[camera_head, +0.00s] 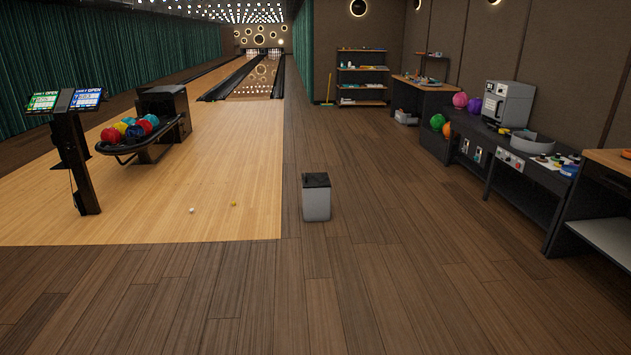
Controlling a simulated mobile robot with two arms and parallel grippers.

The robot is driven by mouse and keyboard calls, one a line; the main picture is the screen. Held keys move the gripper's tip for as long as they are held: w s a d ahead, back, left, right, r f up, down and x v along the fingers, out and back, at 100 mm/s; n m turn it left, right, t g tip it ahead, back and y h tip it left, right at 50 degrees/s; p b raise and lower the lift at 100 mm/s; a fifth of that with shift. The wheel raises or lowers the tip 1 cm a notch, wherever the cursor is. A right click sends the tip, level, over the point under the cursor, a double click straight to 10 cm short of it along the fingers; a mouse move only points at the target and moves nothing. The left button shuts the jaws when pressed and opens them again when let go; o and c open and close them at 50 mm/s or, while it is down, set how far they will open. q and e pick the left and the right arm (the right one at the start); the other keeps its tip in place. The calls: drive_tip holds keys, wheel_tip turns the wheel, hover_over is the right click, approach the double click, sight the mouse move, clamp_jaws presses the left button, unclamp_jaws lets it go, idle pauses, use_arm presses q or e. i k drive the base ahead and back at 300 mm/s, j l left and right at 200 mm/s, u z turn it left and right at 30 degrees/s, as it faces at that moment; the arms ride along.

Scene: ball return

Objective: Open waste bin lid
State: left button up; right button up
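The waste bin (316,205) stands upright on the dark wood floor, just right of the edge of the pale lane floor, near the middle of the camera_head view. Its body is light grey. Its black lid (316,180) lies shut on top. Neither of my grippers is in view, and no part of my arms shows near the bin.
A ball return (143,143) and a screen stand (72,155) are at the left. Workbenches (512,180) line the right wall. The dark floor (330,290) before the bin is clear.

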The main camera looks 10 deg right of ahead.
sight(321, 179)
drive_tip(key=i+z, duration=0.2)
drive_tip(key=z, duration=0.3)
drive_tip(key=i, duration=2)
drive_tip(key=i+l, duration=0.1)
drive_tip(key=i, duration=3.95)
drive_tip(key=i+l+u, duration=0.1)
drive_tip(key=i+u, duration=0.2)
drive_tip(key=i, duration=0.25)
